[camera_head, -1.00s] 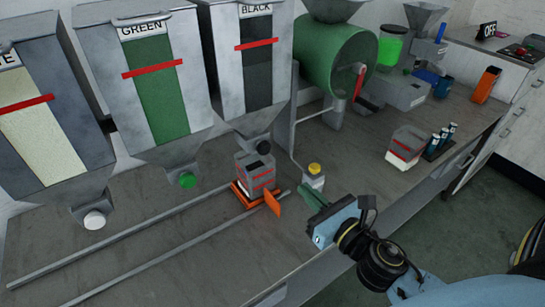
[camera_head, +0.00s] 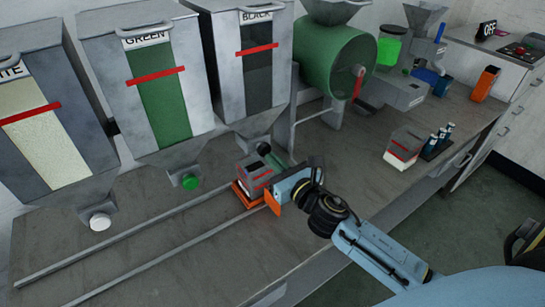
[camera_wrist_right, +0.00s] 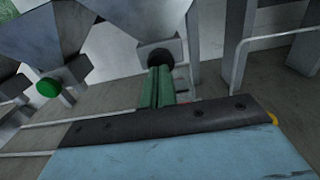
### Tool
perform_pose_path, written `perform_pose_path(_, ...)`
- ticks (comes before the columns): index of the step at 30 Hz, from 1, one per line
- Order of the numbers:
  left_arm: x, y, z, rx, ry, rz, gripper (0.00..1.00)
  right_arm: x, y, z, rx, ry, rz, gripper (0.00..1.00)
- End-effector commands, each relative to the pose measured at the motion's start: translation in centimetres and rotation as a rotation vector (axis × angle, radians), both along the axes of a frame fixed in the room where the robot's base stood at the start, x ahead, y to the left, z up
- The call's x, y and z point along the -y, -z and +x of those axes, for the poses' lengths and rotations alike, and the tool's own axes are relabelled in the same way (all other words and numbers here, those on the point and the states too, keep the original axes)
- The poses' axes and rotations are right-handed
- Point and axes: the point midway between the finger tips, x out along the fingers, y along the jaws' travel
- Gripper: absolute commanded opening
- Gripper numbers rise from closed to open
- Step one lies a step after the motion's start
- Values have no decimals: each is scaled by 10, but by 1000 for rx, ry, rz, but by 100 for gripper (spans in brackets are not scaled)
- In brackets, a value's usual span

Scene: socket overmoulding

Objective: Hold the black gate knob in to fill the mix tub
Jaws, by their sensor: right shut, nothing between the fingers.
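The black gate knob (camera_head: 264,148) sits under the hopper labelled BLACK (camera_head: 262,75). The mix tub (camera_head: 256,177), a grey box with a red line, stands on an orange carriage (camera_head: 243,198) below that outlet. My right gripper (camera_head: 276,160) is shut and empty, its green fingers pointing at the knob. In the right wrist view the fingers (camera_wrist_right: 157,86) end right at the lower front of the black knob (camera_wrist_right: 160,56). I cannot tell whether they touch it or whether the knob is pushed in. The tub's contents cannot be made out. My left gripper is not in view.
Two rails (camera_head: 130,238) run left from the carriage, under the green knob (camera_head: 190,182) and white knob (camera_head: 100,222). An orange flag (camera_head: 272,203) is beside the tub. A green drum machine (camera_head: 335,62) stands right. A second red-lined tub (camera_head: 403,148) sits farther right.

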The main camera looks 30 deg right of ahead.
Motion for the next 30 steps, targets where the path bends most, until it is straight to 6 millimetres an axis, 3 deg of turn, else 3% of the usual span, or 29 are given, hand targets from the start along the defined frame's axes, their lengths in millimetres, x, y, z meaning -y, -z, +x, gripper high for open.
perform_pose_path(6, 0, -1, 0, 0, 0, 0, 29, -1, 0, 11, -1, -1, 1, 0)
perform_pose_path(17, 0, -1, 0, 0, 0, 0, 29, -1, 0, 13, 0, -1, 0, 0)
perform_pose_path(24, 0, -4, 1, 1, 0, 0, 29, -3, -1, 32, 1, -1, 0, 0)
perform_pose_path(30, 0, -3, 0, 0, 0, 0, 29, -2, -1, 32, 2, 0, 0, 0)
